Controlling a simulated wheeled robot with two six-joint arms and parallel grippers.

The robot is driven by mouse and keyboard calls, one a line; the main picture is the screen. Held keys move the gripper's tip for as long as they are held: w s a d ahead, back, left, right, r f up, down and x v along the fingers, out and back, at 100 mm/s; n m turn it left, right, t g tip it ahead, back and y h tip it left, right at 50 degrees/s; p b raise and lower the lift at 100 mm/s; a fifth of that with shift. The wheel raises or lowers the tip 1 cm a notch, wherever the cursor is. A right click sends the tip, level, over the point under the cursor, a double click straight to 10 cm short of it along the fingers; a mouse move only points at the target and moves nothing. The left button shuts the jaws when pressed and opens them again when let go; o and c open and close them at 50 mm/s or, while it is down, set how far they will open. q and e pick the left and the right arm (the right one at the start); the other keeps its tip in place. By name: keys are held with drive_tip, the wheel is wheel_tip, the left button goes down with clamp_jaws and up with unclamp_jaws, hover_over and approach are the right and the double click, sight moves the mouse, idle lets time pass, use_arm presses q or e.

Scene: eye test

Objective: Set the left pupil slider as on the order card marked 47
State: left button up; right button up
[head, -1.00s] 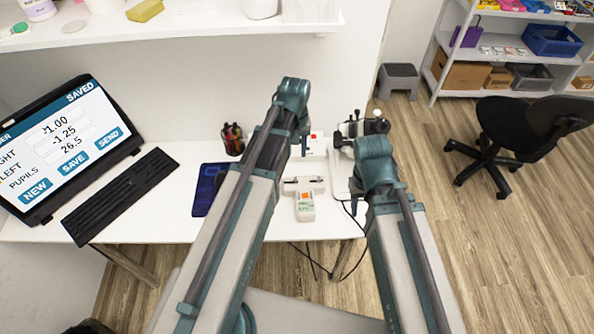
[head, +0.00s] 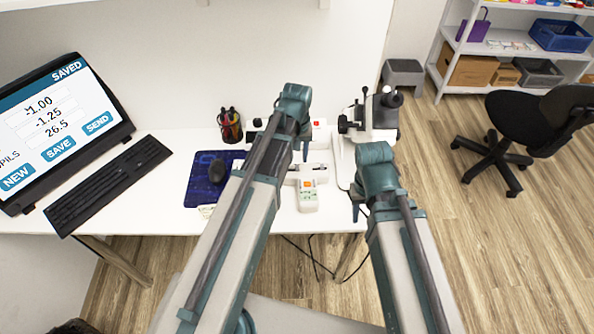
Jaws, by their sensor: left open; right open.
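A white device with a dark slider part (head: 318,168) lies on the desk just right of my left arm; it is partly hidden by the arm, and I cannot tell the slider's setting. A small white handheld unit with an orange and a green patch (head: 308,195) lies in front of it. No card marked 47 can be read. My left gripper (head: 304,150) is mostly hidden by its wrist, above the desk behind the white device, and holds nothing that I can see. My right gripper (head: 359,208) is mostly hidden by its arm, near the desk's front right edge.
A monitor (head: 60,125) showing 1.00, -1.25, 26.5 and SAVED stands left with a keyboard (head: 108,186). A pen cup (head: 231,127) and a white-and-black instrument (head: 383,115) stand behind. A chair (head: 545,125) is right.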

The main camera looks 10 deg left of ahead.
sight(297, 166)
use_arm(q)
wheel_tip(297, 166, down, 4)
drive_tip(key=b, duration=0.2)
drive_tip(key=shift+r+b, duration=0.15)
drive_tip(key=shift+b, duration=0.15)
use_arm(e)
wheel_tip(297, 166, down, 4)
drive_tip(key=shift+r, duration=0.15)
use_arm(q)
clamp_jaws()
idle(0.8)
